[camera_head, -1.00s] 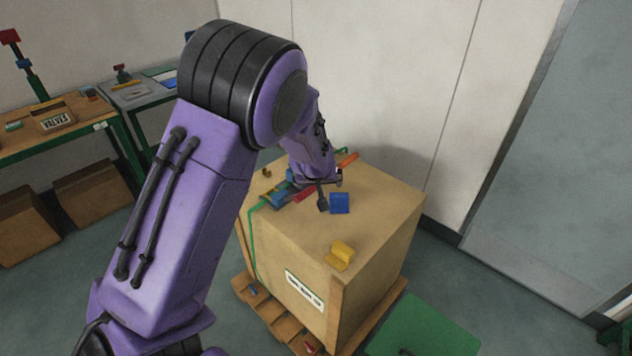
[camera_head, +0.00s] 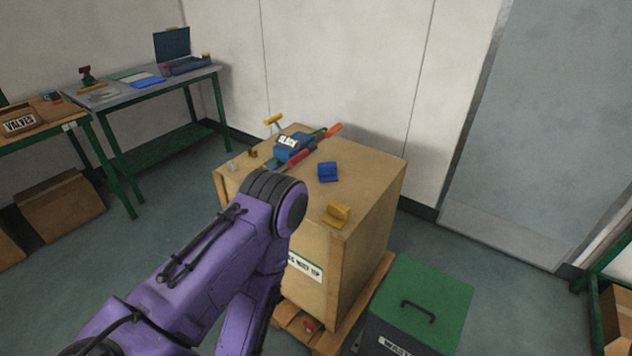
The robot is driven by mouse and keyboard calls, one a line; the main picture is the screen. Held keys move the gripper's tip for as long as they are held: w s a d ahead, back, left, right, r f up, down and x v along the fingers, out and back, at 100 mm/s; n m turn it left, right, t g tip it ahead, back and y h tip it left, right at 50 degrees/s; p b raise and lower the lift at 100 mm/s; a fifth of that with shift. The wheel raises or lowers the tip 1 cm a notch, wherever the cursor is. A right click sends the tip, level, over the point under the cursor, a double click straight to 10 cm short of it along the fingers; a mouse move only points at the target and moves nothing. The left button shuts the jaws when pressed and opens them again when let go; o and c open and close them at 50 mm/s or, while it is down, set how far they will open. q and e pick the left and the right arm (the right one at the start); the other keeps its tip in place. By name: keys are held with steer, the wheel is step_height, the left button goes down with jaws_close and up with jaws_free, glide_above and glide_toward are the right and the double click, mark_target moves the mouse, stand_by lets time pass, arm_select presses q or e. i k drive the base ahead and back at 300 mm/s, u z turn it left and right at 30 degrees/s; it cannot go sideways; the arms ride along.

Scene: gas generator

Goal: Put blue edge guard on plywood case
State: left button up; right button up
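The plywood case (camera_head: 362,235) stands on a wooden pallet in the middle. The blue edge guard (camera_head: 328,172) sits on the case's top face, in from the front edge and apart from other things. A yellow edge guard (camera_head: 337,214) sits at the top front edge near the right front corner. My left arm comes in from the lower left and bends down in front of the case; its gripper is hidden or out of frame. My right gripper is not in view.
A blue labelled item (camera_head: 292,147), an orange-and-red tool (camera_head: 327,136) and small parts lie at the back of the case top. A green-lidded waste bin (camera_head: 428,295) stands right of the case. Workbenches (camera_head: 150,92) stand at the left, with floor between.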

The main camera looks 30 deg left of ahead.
mark_target(320, 134)
steer(key=z, duration=0.5)
steer(key=i, duration=0.65)
steer(key=u, duration=2.8)
